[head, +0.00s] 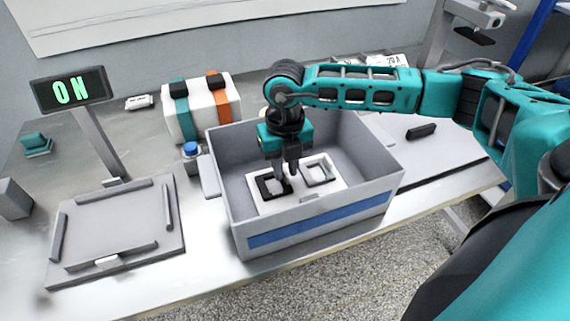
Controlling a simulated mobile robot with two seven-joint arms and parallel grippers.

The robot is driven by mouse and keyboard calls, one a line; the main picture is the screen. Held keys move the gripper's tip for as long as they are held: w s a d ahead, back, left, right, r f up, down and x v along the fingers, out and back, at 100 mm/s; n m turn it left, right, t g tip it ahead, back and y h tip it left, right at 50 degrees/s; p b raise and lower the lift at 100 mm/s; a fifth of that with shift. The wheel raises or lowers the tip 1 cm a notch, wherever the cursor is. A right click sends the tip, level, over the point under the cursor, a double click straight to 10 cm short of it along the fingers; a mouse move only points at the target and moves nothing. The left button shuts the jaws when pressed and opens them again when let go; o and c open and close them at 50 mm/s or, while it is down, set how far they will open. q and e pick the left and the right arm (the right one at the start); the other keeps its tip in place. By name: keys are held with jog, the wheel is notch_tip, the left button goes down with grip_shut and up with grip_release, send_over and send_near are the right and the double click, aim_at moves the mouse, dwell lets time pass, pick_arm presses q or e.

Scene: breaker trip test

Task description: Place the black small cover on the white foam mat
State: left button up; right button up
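A black square piece with a paler centre (268,189), which looks like the black small cover, lies at the left of the white foam mat (296,196). The mat lies on the floor of a grey box. My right gripper (285,172) points down into the box, its fingertips at the upper right edge of the black piece and partly covering it. I cannot tell whether the fingers grip it. My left gripper is not in view.
The grey box (320,226) has high walls and a blue front stripe. Left of it are a flat grey plate with raised bars (118,232) and an "ON" display (71,91). A white case with straps (203,107) and a blue-capped bottle (191,150) stand behind. A black bar (421,131) lies at right.

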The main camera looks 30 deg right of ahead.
aim_at(285, 171)
jog(key=shift+o, duration=0.8)
jog(key=shift+r, duration=0.3)
notch_tip(285, 171, up, 12)
jog(key=shift+f, duration=0.15)
